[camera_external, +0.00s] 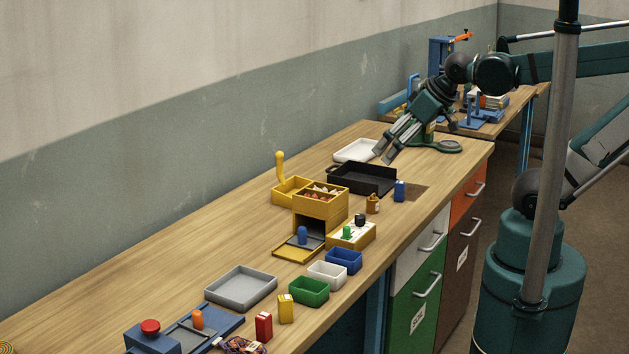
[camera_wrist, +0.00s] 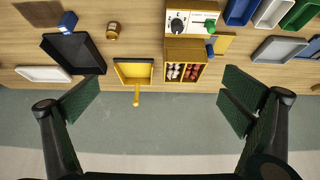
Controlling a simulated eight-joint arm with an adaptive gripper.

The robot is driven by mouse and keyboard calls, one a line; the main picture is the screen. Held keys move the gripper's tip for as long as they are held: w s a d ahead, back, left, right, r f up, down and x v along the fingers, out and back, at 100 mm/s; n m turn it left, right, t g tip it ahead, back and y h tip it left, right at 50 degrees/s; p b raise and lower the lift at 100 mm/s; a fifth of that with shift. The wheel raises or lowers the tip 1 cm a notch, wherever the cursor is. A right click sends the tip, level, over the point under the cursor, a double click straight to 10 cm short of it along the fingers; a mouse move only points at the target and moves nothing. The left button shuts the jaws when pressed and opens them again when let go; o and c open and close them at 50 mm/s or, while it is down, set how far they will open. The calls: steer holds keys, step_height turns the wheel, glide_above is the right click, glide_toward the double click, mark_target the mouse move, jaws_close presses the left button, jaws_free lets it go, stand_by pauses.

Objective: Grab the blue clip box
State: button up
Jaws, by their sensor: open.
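A small upright blue box (camera_external: 399,191), which looks like the blue clip box, stands on the bench just in front of the black tray. It also shows in the wrist view (camera_wrist: 67,22) at the upper left, beside the black tray's corner. My gripper (camera_external: 385,155) is open and empty, pointing down above the area of the black and white trays, apart from the blue box. In the wrist view its fingers (camera_wrist: 160,100) are spread wide with nothing between them. A wider open blue bin (camera_external: 344,260) sits farther along the bench beside a white bin.
The black tray (camera_external: 350,180) and white tray (camera_external: 355,150) lie near the blue box. A brown jar (camera_external: 373,204) stands to its left. A darker brown patch lies right of the box.

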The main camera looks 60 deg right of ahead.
steer(key=shift+c, duration=0.7)
steer(key=c, duration=1.9)
steer(key=shift+w+d, duration=0.1)
steer(key=m+g+h+p, duration=0.1)
steer(key=m+g+p, duration=0.45)
steer(key=m, duration=1.05)
glide_above(399, 182)
steer(key=b, duration=0.2)
steer(key=shift+g, duration=0.75)
steer(key=shift+a+f, duration=0.2)
steer(key=shift+f, duration=3.9)
steer(key=shift+a+f, duration=0.2)
steer(key=shift+f, duration=3.85)
steer(key=shift+f, duration=0.1)
steer(key=shift+d+f, duration=0.15)
steer(key=shift+f, duration=1.05)
